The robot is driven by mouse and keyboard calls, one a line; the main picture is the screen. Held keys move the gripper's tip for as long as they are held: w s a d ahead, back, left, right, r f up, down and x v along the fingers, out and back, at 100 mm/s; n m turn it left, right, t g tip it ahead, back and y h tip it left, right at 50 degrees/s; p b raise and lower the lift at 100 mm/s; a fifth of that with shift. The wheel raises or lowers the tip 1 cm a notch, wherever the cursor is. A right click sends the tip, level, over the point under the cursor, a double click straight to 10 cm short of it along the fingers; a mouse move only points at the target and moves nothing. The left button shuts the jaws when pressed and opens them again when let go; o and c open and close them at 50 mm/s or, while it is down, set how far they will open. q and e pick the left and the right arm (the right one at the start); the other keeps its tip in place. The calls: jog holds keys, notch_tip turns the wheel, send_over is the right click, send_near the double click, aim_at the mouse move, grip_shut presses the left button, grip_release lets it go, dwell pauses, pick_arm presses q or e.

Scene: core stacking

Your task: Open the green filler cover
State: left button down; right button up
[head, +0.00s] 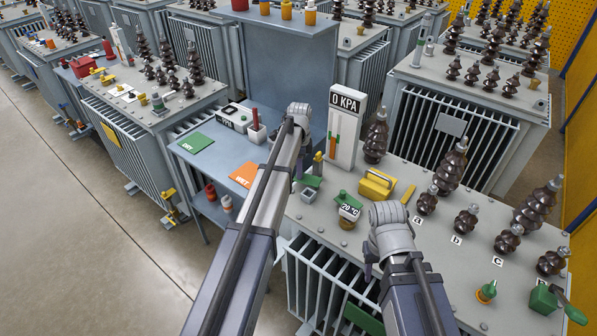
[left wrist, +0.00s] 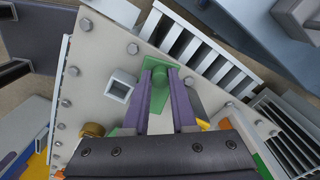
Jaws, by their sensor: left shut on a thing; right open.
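The green filler cover (head: 310,181) shows in the head view on the near transformer's lid, just behind a grey square filler neck (head: 308,196). In the left wrist view, my left gripper (left wrist: 160,76) has its two purple fingers shut on the green cover (left wrist: 152,52). The square neck (left wrist: 121,87) lies beside the fingers on the left, and its dark opening is uncovered. In the head view my left arm hides most of that gripper.
A 0 KPA gauge box (head: 344,127), a yellow box (head: 377,185) and a 20 °C dial (head: 348,213) stand close to the cover. Several brown bushings (head: 452,165) rise at right. A side bench holds a green card (head: 196,142) and an orange card (head: 245,174).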

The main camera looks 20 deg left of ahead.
pick_arm(q)
jog(key=shift+w+m, duration=0.3)
jog(key=shift+m, duration=0.2)
jog(key=c, duration=0.7)
grip_release()
jog(key=shift+r, duration=0.1)
notch_tip(320, 180, up, 8)
jog(key=p, duration=0.8)
jog(key=shift+f, duration=0.2)
